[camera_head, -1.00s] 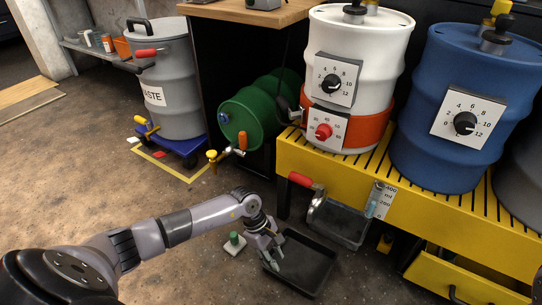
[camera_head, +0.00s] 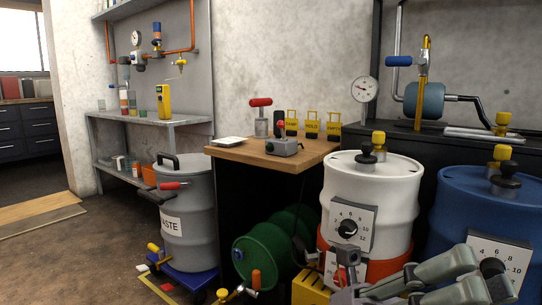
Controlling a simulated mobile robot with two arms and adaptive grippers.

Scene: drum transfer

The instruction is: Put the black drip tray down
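The black drip tray is not in view now, as the floor in front of the drums is below the picture.
The white drum (camera_head: 368,190) and blue drum (camera_head: 460,215) stand at the right, close behind my gripper. A grey waste drum (camera_head: 188,220) stands on a blue dolly.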

